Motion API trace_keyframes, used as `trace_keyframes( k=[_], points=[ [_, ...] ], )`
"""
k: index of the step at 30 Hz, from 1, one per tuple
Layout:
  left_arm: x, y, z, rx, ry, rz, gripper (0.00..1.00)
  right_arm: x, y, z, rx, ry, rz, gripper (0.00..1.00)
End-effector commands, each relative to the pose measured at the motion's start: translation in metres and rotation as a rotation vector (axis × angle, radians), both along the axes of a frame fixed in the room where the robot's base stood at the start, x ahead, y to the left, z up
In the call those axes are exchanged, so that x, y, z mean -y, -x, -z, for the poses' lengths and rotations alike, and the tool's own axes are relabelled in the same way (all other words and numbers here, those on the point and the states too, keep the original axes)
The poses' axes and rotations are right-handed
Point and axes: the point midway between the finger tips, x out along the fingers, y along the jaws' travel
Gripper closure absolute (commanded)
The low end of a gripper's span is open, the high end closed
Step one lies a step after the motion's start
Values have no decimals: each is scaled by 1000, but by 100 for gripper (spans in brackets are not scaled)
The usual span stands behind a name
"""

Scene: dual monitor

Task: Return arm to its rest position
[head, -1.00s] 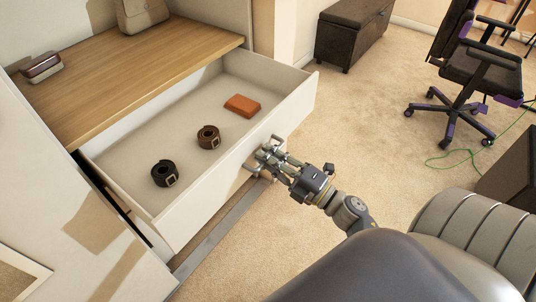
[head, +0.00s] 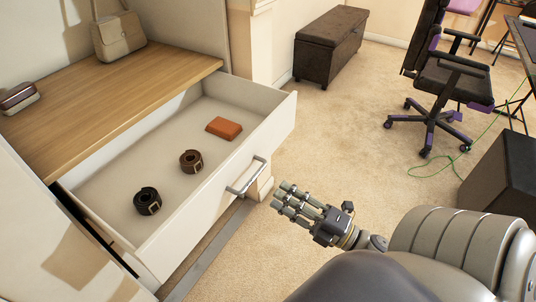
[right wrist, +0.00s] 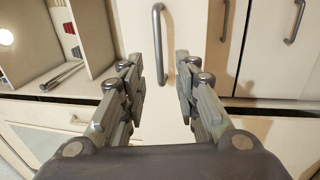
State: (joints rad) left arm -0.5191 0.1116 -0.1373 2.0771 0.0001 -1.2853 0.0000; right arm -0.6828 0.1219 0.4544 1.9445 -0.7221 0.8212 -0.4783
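My right gripper (head: 287,200) is in front of the open drawer (head: 205,222), apart from its metal handle (head: 246,175). In the right wrist view the two fingers of my right gripper (right wrist: 160,85) stand apart with nothing between them. A vertical handle (right wrist: 159,40) shows beyond the gap between the fingers. The drawer holds a dark coiled belt (head: 147,201), a brown coiled belt (head: 191,161) and an orange-brown wallet (head: 223,128). My left gripper is not in view.
A wooden shelf (head: 110,90) above the drawer bears a beige handbag (head: 119,35) and a small case (head: 18,98). A dark storage bench (head: 330,45) and an office chair (head: 440,90) stand farther back. The carpet (head: 340,130) between is clear.

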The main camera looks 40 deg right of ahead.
Motion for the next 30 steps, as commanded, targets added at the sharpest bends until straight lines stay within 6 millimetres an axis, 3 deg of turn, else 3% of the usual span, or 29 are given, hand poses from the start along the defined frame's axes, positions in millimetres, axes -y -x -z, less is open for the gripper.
trace_keyframes(
  k=[4, 10, 25, 30],
  points=[
    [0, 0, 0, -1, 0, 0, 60, 5, 15, 3, -1, -2, 0, 71],
    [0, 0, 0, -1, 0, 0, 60, 7, 20, 4, 1, -1, 0, 71],
    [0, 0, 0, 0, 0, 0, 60, 7, 19, 4, -1, -3, 2, 71],
    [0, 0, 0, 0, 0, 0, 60, 16, 3, 9, -42, -82, 78, 71]
  ],
)
